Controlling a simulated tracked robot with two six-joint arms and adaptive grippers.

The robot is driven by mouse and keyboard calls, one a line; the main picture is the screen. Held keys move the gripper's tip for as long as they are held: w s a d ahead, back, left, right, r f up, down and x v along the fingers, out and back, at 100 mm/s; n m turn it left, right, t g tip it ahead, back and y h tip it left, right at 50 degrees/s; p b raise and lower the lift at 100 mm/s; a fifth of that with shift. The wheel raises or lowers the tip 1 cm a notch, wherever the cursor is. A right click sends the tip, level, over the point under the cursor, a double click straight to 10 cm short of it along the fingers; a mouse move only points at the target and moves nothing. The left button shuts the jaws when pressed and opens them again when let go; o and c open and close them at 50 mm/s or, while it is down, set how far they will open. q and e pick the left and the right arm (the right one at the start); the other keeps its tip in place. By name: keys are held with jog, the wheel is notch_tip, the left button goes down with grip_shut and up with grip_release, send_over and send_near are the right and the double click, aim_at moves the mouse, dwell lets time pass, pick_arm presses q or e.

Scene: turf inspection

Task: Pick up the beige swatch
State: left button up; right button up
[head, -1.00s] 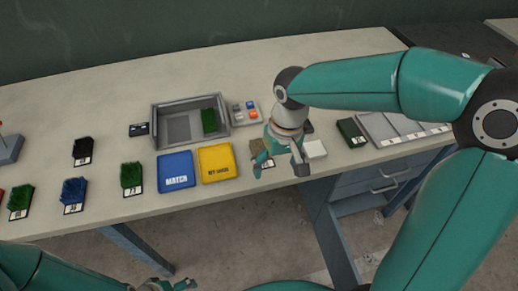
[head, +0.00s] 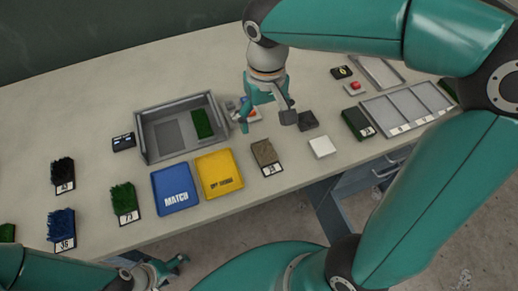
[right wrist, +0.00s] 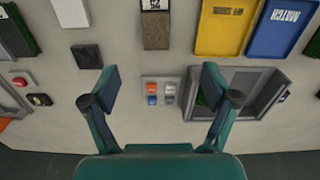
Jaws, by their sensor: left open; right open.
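The beige swatch (head: 265,153) is a brownish-beige turf piece with a white number label at its front end. It lies on the bench just right of the yellow tray (head: 219,174). The swatch also shows at the top of the right wrist view (right wrist: 156,31). My right gripper (head: 267,120) is open and empty, above the bench behind the swatch, by the small button panel. Its spread fingers (right wrist: 160,85) frame that panel in the right wrist view. My left gripper (head: 164,271) is open and empty, low in front of the bench edge.
The blue MATCH tray (head: 175,188) is left of the yellow one. A grey bin (head: 152,139) holding a green swatch stands behind them. A white block (head: 322,147), a dark block (head: 307,121) and a dark green swatch (head: 357,124) lie to the right. More swatches lie left.

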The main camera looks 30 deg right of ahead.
send_over(266, 154)
jog(key=f, duration=0.9)
jog(key=shift+s+f, duration=0.25)
jog(key=shift+s, duration=0.05)
jog(key=shift+w+f, duration=0.15)
jog(key=shift+f, duration=1.3)
jog(key=shift+w+f, duration=0.1)
jog(key=shift+f, duration=1.3)
jog(key=c, duration=0.9)
